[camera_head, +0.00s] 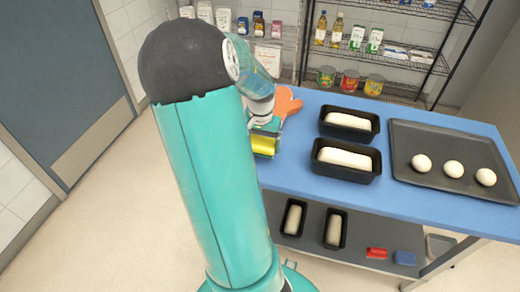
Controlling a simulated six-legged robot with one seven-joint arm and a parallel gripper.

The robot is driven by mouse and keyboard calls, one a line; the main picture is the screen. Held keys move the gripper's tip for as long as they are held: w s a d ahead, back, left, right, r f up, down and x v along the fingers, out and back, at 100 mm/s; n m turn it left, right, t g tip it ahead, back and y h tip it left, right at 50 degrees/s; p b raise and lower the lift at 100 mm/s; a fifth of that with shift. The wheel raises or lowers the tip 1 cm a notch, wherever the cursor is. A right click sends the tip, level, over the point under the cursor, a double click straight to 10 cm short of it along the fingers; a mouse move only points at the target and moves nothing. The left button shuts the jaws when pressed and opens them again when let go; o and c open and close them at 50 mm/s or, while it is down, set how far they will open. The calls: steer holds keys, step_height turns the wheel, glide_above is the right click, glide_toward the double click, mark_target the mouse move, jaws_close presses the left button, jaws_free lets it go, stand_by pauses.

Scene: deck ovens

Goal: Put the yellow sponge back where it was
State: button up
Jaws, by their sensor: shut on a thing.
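My teal arm crosses the middle of the view, and my gripper (264,132) is partly hidden behind it, near the left end of the blue table (300,168). My gripper is shut on the yellow sponge (264,148), which shows just below the fingers. The sponge overlaps the table's left edge in the picture. I cannot tell whether it touches the tabletop. An orange item, perhaps an oven mitt (288,103), lies just behind my gripper.
Two black loaf pans (350,178) with dough and a dark tray (410,182) with three dough balls (453,169) stand on the table. The lower shelf (390,235) holds two more pans, a red item (376,253) and a blue item (405,258). Wire racks (400,62) stand behind. Floor at left is clear.

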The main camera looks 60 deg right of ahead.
mark_target(260, 150)
steer(key=shift+w+f, duration=0.2)
steer(key=shift+f, duration=1.45)
steer(key=o, duration=0.7)
step_height(260, 150, up, 12)
